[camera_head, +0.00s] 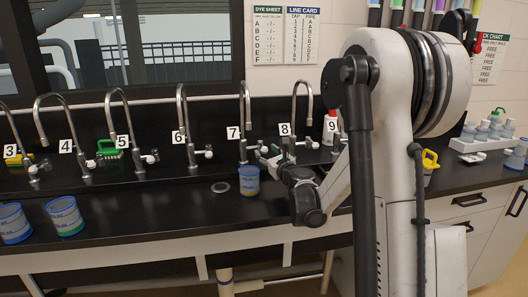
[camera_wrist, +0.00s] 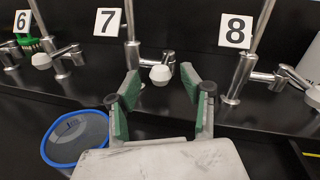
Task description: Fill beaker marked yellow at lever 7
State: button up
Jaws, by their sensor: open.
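A beaker with a blue rim and a yellowish band at its base (camera_head: 249,182) stands upright under the spout of tap 7 (camera_head: 243,113). In the wrist view the beaker (camera_wrist: 75,139) is at lower left, its inside dark; I cannot tell whether it holds liquid. My gripper (camera_head: 268,153) is at the right of tap 7. In the wrist view my gripper (camera_wrist: 161,82) is open, its two green-padded fingers spread apart. The white-knobbed lever of tap 7 (camera_wrist: 161,74) shows between the fingertips; I cannot tell whether they touch it.
Tap 8 (camera_wrist: 239,78) is close to my gripper's right. A dark drain disc (camera_head: 220,187) lies left of the beaker. The front middle counter is clear.

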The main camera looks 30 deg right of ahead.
aim_at(262, 146)
jog(key=shift+w+d, duration=0.15)
jog(key=shift+w, duration=1.2)
grip_shut()
